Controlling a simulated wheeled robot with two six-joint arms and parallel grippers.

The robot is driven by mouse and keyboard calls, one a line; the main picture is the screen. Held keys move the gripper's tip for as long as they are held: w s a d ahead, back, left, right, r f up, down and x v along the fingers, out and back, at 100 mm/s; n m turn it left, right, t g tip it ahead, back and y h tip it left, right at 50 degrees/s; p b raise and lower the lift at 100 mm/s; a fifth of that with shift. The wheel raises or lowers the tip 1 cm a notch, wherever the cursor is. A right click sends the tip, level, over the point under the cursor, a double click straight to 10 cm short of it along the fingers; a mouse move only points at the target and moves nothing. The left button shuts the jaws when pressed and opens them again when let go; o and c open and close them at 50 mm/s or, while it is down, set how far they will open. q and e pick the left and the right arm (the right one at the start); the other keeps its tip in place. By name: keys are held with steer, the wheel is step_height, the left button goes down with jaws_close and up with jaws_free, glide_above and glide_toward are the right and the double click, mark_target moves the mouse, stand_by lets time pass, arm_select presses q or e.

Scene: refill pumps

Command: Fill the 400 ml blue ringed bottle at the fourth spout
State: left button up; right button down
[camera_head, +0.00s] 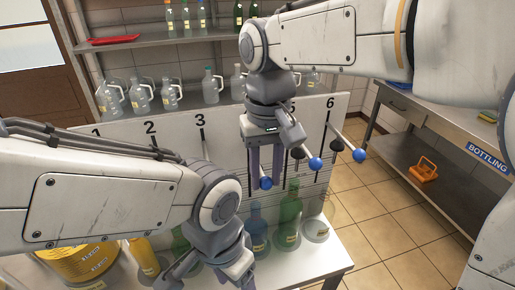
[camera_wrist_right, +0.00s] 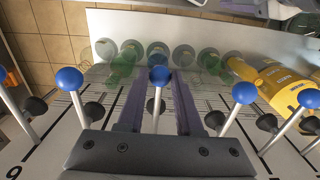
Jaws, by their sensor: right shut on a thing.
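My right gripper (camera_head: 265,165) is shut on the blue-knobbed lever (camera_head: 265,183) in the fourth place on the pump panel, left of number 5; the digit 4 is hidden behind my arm. In the right wrist view the knob (camera_wrist_right: 158,75) shows between the two fingers (camera_wrist_right: 158,108). A blue bottle (camera_head: 256,230) stands upright below this lever, near the panel's foot. It also shows beyond the knob in the right wrist view (camera_wrist_right: 157,50). Its rings and fill level are too small to tell. My left gripper (camera_head: 207,270) is low in front; its fingertips are unclear.
A green bottle (camera_head: 290,212) stands right of the blue one, and another green bottle (camera_head: 180,243) stands left. Yellow containers (camera_head: 85,262) stand at the left. Levers with blue knobs (camera_head: 316,163) stick out at the right. Clear jugs (camera_head: 140,97) line a shelf behind the panel.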

step_height(320, 180, down, 10)
steer(key=b, duration=0.6)
steer(key=shift+f, duration=0.25)
stand_by(0.4)
steer(key=shift+f+b, duration=0.35)
steer(key=shift+b, duration=0.1)
stand_by(4.1)
step_height(320, 180, up, 14)
steer(key=p, duration=1.3)
steer(key=shift+f, duration=0.15)
steer(key=shift+c, duration=2.4)
jaws_free()
steer(key=shift+f, duration=0.2)
